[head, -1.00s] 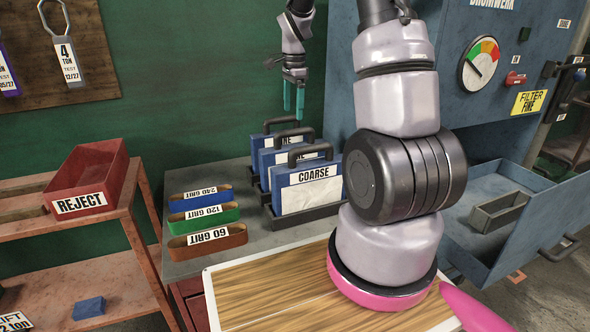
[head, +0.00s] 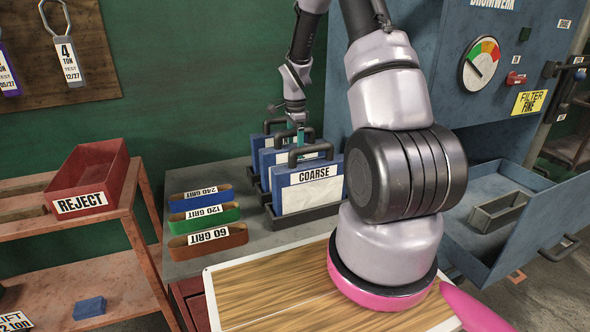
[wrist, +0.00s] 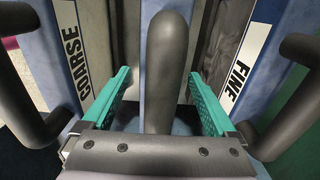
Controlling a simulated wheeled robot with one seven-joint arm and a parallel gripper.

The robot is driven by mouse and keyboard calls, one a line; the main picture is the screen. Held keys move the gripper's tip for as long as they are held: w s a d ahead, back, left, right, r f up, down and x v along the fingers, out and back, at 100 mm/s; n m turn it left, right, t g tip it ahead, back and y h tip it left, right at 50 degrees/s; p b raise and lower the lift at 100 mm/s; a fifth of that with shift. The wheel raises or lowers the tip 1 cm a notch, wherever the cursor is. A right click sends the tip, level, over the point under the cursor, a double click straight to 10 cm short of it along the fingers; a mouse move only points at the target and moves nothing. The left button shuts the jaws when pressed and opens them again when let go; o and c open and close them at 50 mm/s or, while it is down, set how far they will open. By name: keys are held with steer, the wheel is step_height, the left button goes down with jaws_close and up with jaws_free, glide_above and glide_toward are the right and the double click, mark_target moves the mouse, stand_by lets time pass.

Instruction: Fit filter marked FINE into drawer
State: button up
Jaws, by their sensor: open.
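Three blue filters with dark handles stand in a row in a rack on the bench. The front filter (head: 308,190) reads COARSE, and it also shows at the left of the wrist view (wrist: 72,50). The filter marked FINE (wrist: 245,60) is at the right of the wrist view; it is the rear one (head: 256,142), mostly hidden. My gripper (head: 300,134) is open, its teal fingers either side of the middle filter's handle (wrist: 162,65), not the FINE one's. The middle filter's label is hidden. The blue drawer (head: 560,215) at the right is pulled open, with an empty grey frame (head: 498,212) inside.
Sanding belts marked 240, 120 and 60 grit (head: 205,215) lie left of the rack. A red REJECT bin (head: 90,182) stands on a shelf at left. A yellow FILTER FINE sign (head: 529,102) is on the blue machine. A wooden board (head: 270,295) is in front.

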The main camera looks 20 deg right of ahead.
steer(key=shift+f, duration=0.35)
jaws_close()
steer(key=shift+r, duration=0.15)
